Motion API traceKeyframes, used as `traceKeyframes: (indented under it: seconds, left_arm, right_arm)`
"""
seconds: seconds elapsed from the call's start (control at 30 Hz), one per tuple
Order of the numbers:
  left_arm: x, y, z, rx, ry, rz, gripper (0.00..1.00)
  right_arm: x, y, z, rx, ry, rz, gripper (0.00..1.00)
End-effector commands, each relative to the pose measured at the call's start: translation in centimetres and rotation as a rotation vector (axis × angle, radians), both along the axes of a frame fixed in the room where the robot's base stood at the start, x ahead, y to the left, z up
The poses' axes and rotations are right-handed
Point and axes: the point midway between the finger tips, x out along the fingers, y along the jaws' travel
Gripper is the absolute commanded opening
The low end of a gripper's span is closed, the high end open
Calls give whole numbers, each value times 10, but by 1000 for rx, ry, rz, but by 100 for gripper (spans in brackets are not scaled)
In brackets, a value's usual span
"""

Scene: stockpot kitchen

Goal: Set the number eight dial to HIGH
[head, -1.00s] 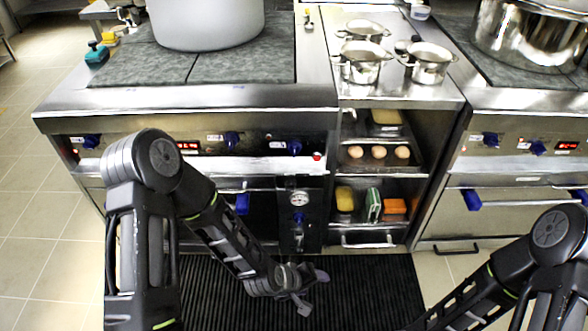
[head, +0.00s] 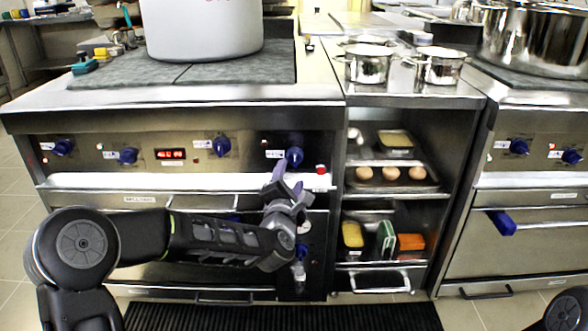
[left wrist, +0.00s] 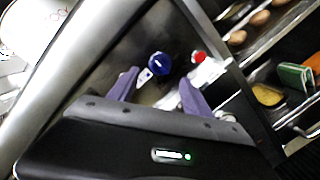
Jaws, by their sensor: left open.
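Blue dials run along the left stove's front panel; their labels are too small to read, so I cannot tell which is number eight. The rightmost blue dial (head: 294,157) is just above my left gripper (head: 286,183). In the left wrist view, a blue dial (left wrist: 158,64) with a pale mark shows ahead, between the fingertips of the left gripper (left wrist: 158,78). The jaws are open and empty, and appear apart from the dial. My right gripper is out of view.
A red button (head: 321,170) sits right of the dial, above a pale rail (head: 180,181). Other blue dials (head: 219,147) are further left. A large grey stockpot (head: 204,30) stands on the stove. Open shelves right of it hold eggs (head: 390,173) and sponges (head: 410,243).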

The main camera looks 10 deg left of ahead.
Motion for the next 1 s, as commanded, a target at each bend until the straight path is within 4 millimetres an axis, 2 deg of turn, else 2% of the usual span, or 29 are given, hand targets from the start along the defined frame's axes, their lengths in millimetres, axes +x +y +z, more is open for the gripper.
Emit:
traceKeyframes:
  seconds: [0.27,0.7,0.83,1.0]
  left_arm:
    - [7,0,-2,2,2,-1,58]
    - [67,7,-3,1,3,-2,58]
    - [76,8,-2,2,2,-3,58]
    - [77,9,-1,3,3,-3,58]
  right_arm:
    - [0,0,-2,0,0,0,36]
    - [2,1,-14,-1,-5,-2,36]
    - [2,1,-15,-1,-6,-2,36]
    - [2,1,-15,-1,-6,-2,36]
